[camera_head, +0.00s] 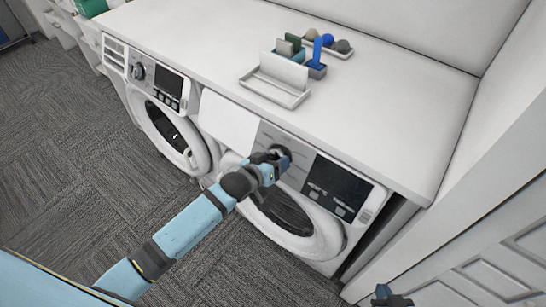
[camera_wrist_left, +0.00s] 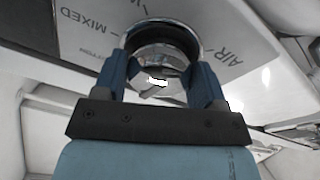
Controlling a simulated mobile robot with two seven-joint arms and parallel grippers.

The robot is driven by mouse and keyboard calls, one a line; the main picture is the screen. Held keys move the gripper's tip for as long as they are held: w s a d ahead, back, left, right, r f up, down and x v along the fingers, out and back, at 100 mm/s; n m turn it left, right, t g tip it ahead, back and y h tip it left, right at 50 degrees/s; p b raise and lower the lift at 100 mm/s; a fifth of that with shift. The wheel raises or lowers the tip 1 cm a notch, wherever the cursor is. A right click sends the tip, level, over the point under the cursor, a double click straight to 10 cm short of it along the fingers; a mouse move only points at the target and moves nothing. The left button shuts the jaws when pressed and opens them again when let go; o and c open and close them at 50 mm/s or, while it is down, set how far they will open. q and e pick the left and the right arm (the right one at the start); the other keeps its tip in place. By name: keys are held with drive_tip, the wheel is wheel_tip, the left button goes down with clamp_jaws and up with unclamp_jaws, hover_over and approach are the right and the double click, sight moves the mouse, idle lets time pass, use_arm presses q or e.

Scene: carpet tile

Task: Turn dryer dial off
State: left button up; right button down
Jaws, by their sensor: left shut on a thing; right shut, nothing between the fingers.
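The near machine (camera_head: 300,232), a white front-loader, has a round dark dial (camera_head: 284,150) on its grey control panel beside a black display (camera_head: 336,187). My left gripper (camera_head: 272,163) reaches across the machine front to this dial. In the left wrist view the silver-rimmed dial (camera_wrist_left: 162,34) sits between the two blue fingers of the left gripper (camera_wrist_left: 160,70), which are shut on it. Printed words such as "MIXED" and "AIR" surround it. The dial's exact pointer position is hard to read. My right gripper (camera_head: 390,296) shows only partly at the bottom edge, shut and away from the machine.
A second white machine (camera_head: 150,100) stands to the left with its own dial. The white countertop (camera_head: 385,110) above holds a tray (camera_head: 276,88) and small organisers. A white panelled door (camera_head: 490,265) is at the right. Grey carpet (camera_head: 70,150) lies open in front.

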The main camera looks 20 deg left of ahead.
use_arm(q)
drive_tip(key=shift+n+p, duration=0.3)
drive_tip(key=shift+n, duration=0.2)
drive_tip(key=o, duration=0.9)
